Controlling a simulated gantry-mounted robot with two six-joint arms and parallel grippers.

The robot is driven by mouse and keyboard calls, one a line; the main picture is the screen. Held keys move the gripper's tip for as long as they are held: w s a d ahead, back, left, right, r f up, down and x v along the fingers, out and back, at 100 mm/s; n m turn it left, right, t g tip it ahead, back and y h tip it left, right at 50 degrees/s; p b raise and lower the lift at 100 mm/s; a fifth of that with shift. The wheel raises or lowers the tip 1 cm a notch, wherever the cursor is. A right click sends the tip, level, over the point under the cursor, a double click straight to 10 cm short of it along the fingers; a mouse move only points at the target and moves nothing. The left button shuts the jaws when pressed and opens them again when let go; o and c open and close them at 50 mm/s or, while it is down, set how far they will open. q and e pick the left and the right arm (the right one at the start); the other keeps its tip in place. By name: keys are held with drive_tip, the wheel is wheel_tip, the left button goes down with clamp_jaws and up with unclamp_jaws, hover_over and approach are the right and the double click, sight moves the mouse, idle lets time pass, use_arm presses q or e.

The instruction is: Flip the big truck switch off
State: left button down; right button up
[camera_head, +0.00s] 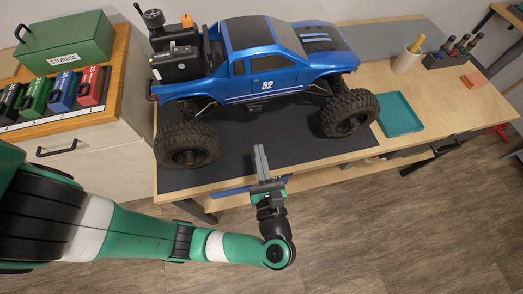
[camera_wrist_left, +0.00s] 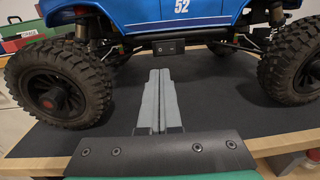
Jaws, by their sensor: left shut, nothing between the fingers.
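The big blue truck (camera_head: 270,75) stands on a black mat (camera_head: 230,150) on the workbench, its side toward me. In the left wrist view, a small black switch box (camera_wrist_left: 168,47) sits low on the truck's side, under the blue body (camera_wrist_left: 165,15) and between the two wheels. Whether the switch is on or off is too small to tell. My left gripper (camera_head: 261,160) is shut and empty at the bench's front edge, pointing at the truck. In the left wrist view its fingers (camera_wrist_left: 157,95) lie together, just short of the switch box and apart from it. My right gripper is not in view.
A teal tray (camera_head: 399,115) lies right of the truck, with a cup (camera_head: 406,62) behind it. A green storage box (camera_head: 65,42) and several coloured cases (camera_head: 62,92) stand on the left cabinet. The truck's wheels (camera_head: 187,146) flank the gripper.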

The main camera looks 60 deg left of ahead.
use_arm(q)
drive_tip(key=v, duration=0.2)
drive_tip(key=shift+s+d, duration=0.1)
drive_tip(key=shift+d, duration=0.25)
